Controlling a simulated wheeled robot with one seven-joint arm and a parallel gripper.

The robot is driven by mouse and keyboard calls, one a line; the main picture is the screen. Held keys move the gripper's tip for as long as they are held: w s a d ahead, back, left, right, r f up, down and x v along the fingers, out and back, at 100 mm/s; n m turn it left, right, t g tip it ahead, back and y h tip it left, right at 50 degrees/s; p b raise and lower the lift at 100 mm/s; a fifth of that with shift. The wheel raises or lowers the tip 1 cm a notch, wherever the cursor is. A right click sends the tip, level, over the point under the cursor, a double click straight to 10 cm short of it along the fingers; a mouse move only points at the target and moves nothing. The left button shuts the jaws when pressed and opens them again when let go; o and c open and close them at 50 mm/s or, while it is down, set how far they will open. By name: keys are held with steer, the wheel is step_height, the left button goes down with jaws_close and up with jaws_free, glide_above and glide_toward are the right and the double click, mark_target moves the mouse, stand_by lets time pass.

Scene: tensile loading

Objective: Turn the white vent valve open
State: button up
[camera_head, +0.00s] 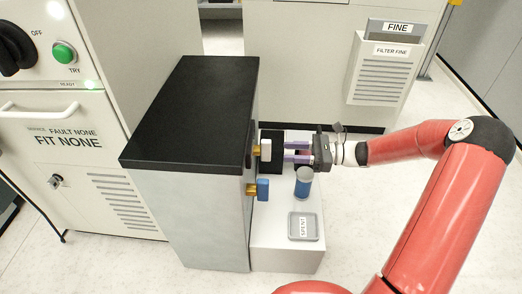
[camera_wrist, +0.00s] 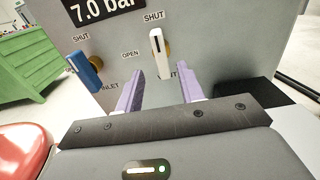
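The white vent valve handle (camera_head: 265,150) sits on a brass stem on the side of the black-topped grey cabinet. In the wrist view the white handle (camera_wrist: 160,55) stands upright, its top end close to a SHUT label, with an OPEN label to its left. My gripper (camera_head: 287,152) is just right of the handle in the head view. The wrist view shows its two purple fingers (camera_wrist: 160,88) spread apart, with the handle between their lines and a gap from the tips. The gripper is open and empty. The label under the handle is partly hidden.
A blue inlet valve handle (camera_head: 262,188) is close by, below the white one in the head view. A blue cylinder with a grey top (camera_head: 304,183) stands beneath my gripper on a white ledge. A grey SPENT tray (camera_head: 304,228) is in front of it.

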mark_target(267, 160)
steer(key=a, duration=0.7)
steer(key=shift+w+a+b, duration=0.2)
steer(key=shift+a+b, duration=0.2)
jaws_close()
